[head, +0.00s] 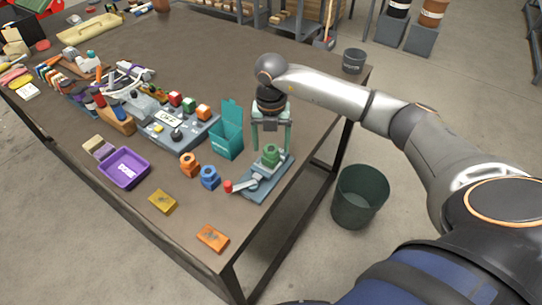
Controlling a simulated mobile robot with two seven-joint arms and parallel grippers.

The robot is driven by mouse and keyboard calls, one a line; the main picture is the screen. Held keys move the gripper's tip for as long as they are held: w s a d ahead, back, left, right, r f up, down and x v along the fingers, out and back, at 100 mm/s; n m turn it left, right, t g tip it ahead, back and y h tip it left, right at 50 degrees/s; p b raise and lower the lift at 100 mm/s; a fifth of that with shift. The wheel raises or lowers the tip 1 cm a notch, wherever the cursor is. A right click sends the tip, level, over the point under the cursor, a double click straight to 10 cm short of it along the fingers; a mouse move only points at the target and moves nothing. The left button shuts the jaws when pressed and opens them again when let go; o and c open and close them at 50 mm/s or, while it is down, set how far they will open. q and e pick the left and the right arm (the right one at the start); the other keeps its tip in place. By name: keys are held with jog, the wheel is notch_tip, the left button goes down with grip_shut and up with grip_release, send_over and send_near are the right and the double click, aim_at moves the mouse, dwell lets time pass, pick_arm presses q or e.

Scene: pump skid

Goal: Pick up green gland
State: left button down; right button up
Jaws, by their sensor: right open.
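The green gland (270,154) is a small nut-like piece. It sits upright on the grey-blue fixture plate with a red-tipped lever (262,180) near the table's right edge. My right gripper (271,146) points down over it, open, with one pale green finger on each side of the space above the gland. The fingertips are near the gland's height; I cannot tell if they touch it. An orange gland (189,164) and a blue gland (210,177) stand on the table to its left. My left gripper is not in view.
A teal open box (228,132) stands just left of my right gripper. A purple tray (124,168), a panel with coloured blocks (178,128), and yellow (162,201) and orange (212,238) plates lie nearby. A dark bin (359,195) stands on the floor at right.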

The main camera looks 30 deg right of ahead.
jog(key=shift+f, duration=0.55)
grip_shut()
dwell(1.0)
